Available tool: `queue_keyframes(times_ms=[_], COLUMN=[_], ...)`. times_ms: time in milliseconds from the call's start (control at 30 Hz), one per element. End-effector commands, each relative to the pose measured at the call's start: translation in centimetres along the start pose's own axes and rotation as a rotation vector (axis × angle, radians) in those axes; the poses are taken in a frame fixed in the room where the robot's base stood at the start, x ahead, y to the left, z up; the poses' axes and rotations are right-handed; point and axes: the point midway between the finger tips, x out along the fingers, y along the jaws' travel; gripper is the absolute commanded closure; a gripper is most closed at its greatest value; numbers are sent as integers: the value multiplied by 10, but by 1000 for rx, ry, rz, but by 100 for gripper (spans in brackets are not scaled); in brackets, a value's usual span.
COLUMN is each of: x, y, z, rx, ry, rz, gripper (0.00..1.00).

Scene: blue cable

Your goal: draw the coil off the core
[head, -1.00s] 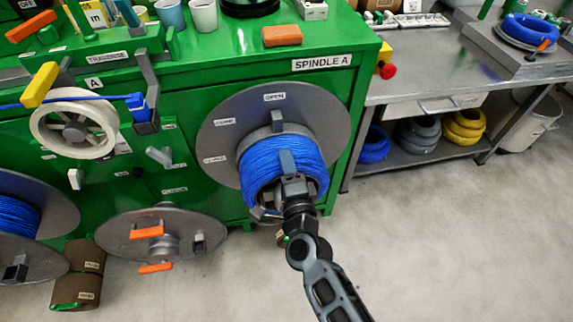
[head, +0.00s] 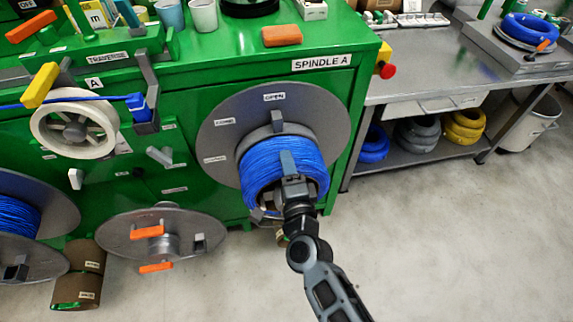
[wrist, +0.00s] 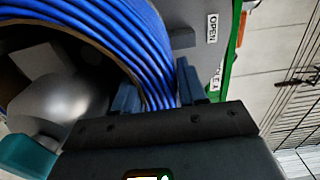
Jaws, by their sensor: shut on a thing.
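The blue cable coil (head: 268,166) is on the core of spindle A, in front of the grey disc (head: 222,135) on the green machine. In the wrist view the coil (wrist: 112,28) curves around the silver core (wrist: 58,92), with a gap between them at the lower left. My gripper (head: 288,168) is shut on the coil's near right part. In the wrist view its two blue-grey fingers (wrist: 156,88) stand either side of the strands. The coil's far side against the disc is mostly hidden.
The green machine (head: 335,110) stands behind, with a second disc (head: 120,236) to the lower left. A steel bench (head: 420,75) with coils on its lower shelf is at the right. The floor (head: 440,230) at the lower right is clear.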

Motion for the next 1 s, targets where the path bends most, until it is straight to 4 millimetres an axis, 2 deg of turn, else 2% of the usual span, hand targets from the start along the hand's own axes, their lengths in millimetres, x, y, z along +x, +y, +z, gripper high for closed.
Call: queue_keyframes(times_ms=[1000], x=[-8], y=[-3], z=[0], rx=[0], ry=[1], rz=[-6], gripper=[100])
